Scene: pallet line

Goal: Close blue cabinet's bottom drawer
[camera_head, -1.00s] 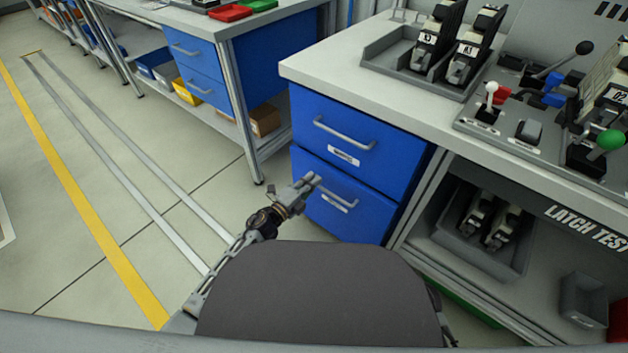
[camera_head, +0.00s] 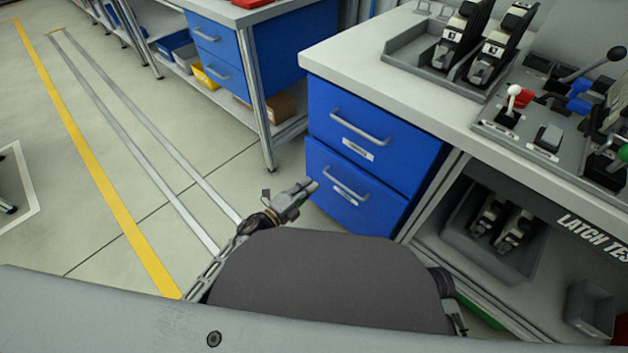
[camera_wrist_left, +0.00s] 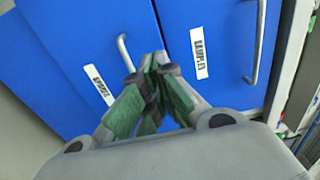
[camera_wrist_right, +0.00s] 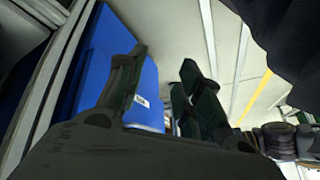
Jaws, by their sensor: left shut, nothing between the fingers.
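The blue cabinet (camera_head: 425,185) stands under the workbench with two drawers, one above the other. Its bottom drawer (camera_head: 325,165) has a grey bar handle and a white label. My left gripper (camera_head: 313,186) is shut and empty, at the left edge of the bottom drawer's front. In the left wrist view its fingertips (camera_wrist_left: 158,62) overlap the drawer fronts, close to a handle; contact cannot be told. My right gripper (camera_wrist_right: 158,72) is open and empty, with blue drawer surface beyond it.
The workbench (camera_head: 345,58) carries latch devices and levers. Its open shelf to the right holds a grey bin (camera_head: 470,235). Another bench with a blue drawer unit (camera_head: 215,60) stands at the back left.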

